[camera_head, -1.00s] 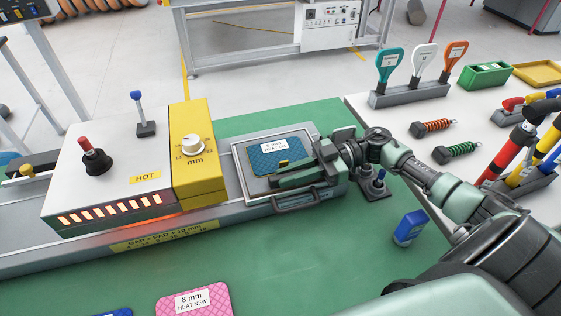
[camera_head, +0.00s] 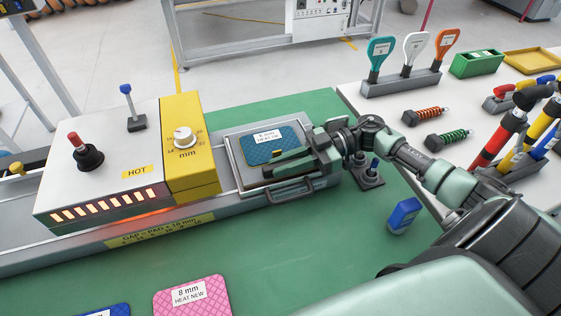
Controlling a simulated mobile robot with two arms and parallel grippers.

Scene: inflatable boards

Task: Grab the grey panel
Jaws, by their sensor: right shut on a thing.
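A grey panel (camera_head: 238,170) lies flat at the right end of the machine's rail. A blue quilted pad (camera_head: 262,153) with a white "HEAT OK"-like label, partly hard to read, rests on it. My right gripper (camera_head: 283,168) reaches in from the right, low over the panel's right part. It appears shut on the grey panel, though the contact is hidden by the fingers. My left gripper is not in view.
The white press (camera_head: 105,175) marked HOT, with a yellow dial block (camera_head: 190,145), stands left of the panel. A pink pad (camera_head: 192,298) lies on the green mat in front. A blue block (camera_head: 404,215) stands near my right arm.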

